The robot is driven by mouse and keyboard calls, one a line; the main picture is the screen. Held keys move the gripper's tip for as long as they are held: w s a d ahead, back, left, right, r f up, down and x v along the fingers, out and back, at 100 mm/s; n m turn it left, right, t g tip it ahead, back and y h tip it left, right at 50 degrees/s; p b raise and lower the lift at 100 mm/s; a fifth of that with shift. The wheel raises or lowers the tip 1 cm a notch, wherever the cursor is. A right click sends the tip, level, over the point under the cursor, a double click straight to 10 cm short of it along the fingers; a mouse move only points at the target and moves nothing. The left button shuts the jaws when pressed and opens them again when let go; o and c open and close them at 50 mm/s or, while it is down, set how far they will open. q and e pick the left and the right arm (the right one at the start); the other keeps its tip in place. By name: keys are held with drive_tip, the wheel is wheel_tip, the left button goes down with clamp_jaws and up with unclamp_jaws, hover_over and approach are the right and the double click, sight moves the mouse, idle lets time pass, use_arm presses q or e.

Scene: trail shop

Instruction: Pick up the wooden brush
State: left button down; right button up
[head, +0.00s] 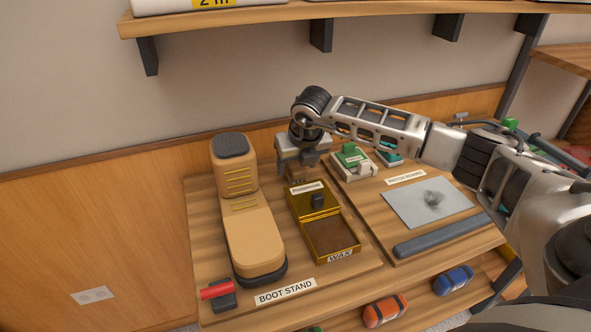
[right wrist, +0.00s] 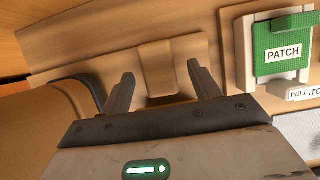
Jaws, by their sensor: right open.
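The wooden brush (right wrist: 157,66) shows in the right wrist view as a tan-brown block between the two fingers of my right gripper (right wrist: 160,72). In the head view my right gripper (head: 296,164) points down at the back of the bench, behind the gold wax tin (head: 311,196), and hides most of the brush. Its fingers are apart, with a gap to the brush on each side. My left gripper is not in view.
A shelf (head: 250,18) hangs above the bench.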

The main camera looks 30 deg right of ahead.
sight(296, 164)
drive_tip(key=shift+x, duration=1.45)
drive_tip(key=shift+w+r, duration=0.1)
drive_tip(key=shift+w, duration=0.05)
drive_tip(key=c, duration=1.1)
wheel_tip(296, 164, up, 10)
drive_tip(key=shift+r+b, duration=0.1)
drive_tip(key=shift+b, duration=0.3)
